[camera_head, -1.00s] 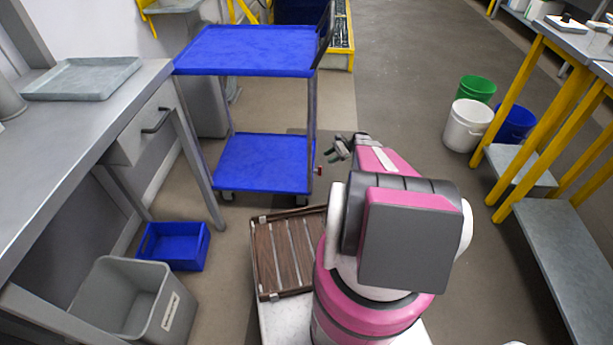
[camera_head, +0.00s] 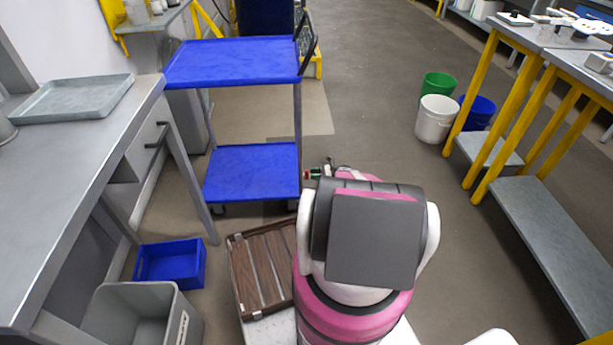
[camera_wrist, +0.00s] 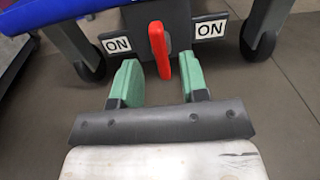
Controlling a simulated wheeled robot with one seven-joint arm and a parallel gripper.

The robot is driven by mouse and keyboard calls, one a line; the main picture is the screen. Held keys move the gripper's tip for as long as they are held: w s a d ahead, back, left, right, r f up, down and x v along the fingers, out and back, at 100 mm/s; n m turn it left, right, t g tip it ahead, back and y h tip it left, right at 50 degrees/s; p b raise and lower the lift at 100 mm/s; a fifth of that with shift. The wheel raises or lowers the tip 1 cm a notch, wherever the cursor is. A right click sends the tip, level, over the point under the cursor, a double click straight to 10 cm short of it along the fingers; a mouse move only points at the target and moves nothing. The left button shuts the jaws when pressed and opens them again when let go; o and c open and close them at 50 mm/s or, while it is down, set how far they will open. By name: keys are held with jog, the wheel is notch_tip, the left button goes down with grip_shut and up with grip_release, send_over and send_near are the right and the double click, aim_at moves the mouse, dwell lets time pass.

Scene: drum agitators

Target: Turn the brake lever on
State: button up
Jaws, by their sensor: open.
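The red brake lever (camera_wrist: 160,52) hangs roughly upright on a dark plate low on the blue cart (camera_head: 252,172). In the wrist view the lever's lower end shows between the fingertips, with a gap on both sides. I cannot tell how deep it sits between them. In the head view my gripper (camera_head: 315,173) is beside the cart's lower shelf, and my arm hides part of it.
Black cart wheels (camera_wrist: 88,58) stand on both sides of the lever. A brown slatted crate (camera_head: 238,280) lies by my base. A grey bin (camera_head: 150,315) and blue bin (camera_head: 170,262) are at left. The floor toward the buckets (camera_head: 436,118) at right is clear.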

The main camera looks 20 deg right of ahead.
aim_at(307, 179)
jog(key=shift+x, duration=2.2)
grip_shut()
